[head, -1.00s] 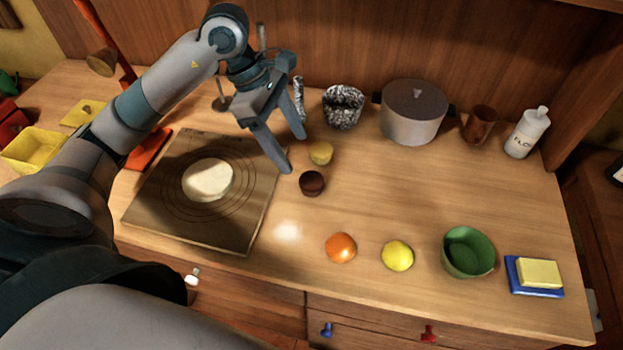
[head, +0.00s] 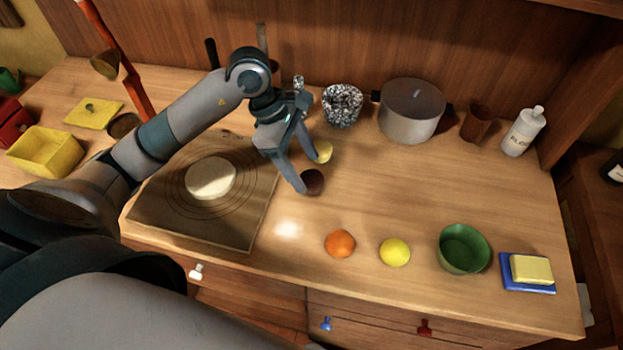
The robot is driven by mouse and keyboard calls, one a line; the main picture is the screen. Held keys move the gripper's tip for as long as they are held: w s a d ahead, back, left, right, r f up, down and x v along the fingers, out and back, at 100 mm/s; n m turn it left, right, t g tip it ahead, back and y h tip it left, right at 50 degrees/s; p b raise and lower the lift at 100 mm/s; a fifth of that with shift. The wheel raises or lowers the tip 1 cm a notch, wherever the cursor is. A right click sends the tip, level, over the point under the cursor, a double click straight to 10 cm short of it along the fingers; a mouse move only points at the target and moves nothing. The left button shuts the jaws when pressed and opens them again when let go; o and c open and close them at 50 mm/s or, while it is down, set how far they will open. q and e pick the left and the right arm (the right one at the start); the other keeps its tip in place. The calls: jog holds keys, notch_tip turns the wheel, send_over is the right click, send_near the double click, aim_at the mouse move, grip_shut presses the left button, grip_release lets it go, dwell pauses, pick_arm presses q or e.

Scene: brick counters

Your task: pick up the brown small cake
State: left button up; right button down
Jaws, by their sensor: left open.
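The brown small cake (head: 314,182) is a dark round piece on the counter, right of the wooden board. A yellow small cake (head: 323,151) sits just behind it. My left gripper (head: 308,176) is open, its fingers pointing down and spread. One fingertip is at the left edge of the brown cake and partly covers it. The other fingertip is beside the yellow cake. I cannot tell whether the fingers touch either cake. My right gripper is not in view.
A board with dough (head: 210,178) lies to the left. An orange (head: 340,243), a lemon (head: 395,252) and a green bowl (head: 463,250) stand in front. A speckled pot (head: 342,106) and a lidded grey pot (head: 411,112) stand behind. The counter right of the cakes is clear.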

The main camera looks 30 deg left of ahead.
aim_at(311, 177)
pick_arm(q)
jog(key=shift+d+f+p, duration=0.3)
jog(key=shift+f, duration=0.05)
jog(key=p+x, duration=0.1)
jog(key=x, duration=0.2)
jog(key=shift+w+f, duration=0.1)
jog(key=shift+f, duration=0.25)
jog(key=shift+c, duration=0.3)
jog(key=c, duration=1.1)
